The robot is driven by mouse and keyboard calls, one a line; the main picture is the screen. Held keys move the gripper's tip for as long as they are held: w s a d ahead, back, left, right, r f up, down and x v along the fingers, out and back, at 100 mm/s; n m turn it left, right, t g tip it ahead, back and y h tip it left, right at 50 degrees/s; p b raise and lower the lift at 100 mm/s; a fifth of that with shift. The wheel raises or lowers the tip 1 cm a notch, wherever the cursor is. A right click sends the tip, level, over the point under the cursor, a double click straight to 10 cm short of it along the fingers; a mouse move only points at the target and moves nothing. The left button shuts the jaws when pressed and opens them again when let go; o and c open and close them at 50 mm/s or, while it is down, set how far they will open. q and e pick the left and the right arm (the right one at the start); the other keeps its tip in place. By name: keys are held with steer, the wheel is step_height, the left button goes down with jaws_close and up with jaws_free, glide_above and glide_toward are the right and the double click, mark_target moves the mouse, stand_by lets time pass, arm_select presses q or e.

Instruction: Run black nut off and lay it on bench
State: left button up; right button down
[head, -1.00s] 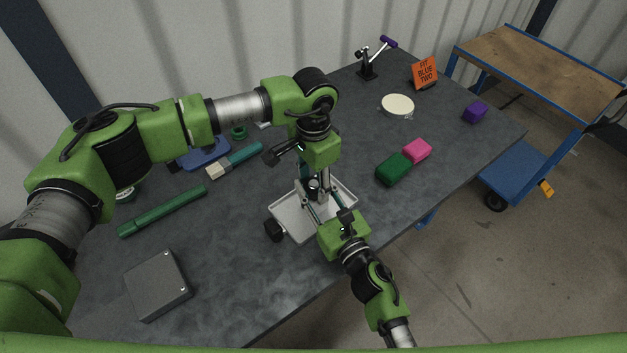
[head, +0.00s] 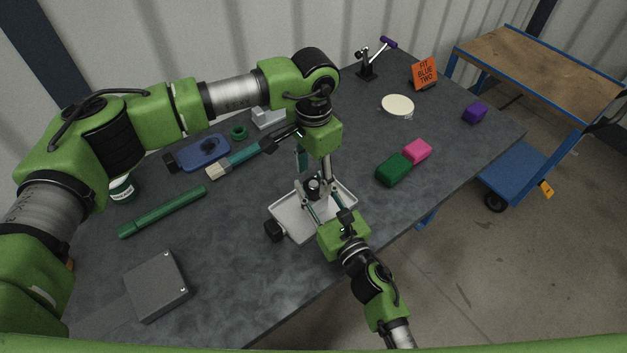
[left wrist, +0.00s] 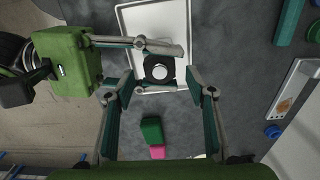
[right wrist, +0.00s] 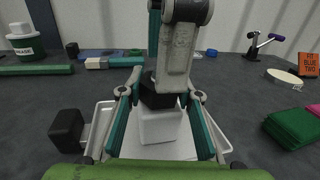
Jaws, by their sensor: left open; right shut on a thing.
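The black nut (head: 312,185) sits on top of a pale fitting body (right wrist: 160,125) over the light grey tray (head: 283,222). From above, in the left wrist view, the black nut (left wrist: 158,69) has a round white centre. My right gripper (right wrist: 160,105) is shut on the fitting body, one finger on each side below the nut. My left gripper (left wrist: 158,88) is open and points down from above the nut, its fingers spread. One left finger partly hides the nut in the right wrist view.
A black block (head: 274,230) is at the tray's left edge. Green (head: 393,170) and pink (head: 417,151) blocks lie to the right. A grey box (head: 157,285), green bar (head: 163,211) and brush (head: 235,160) lie left. Bare bench (head: 235,240) lies between box and tray.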

steer(key=c, duration=1.4)
jaws_free()
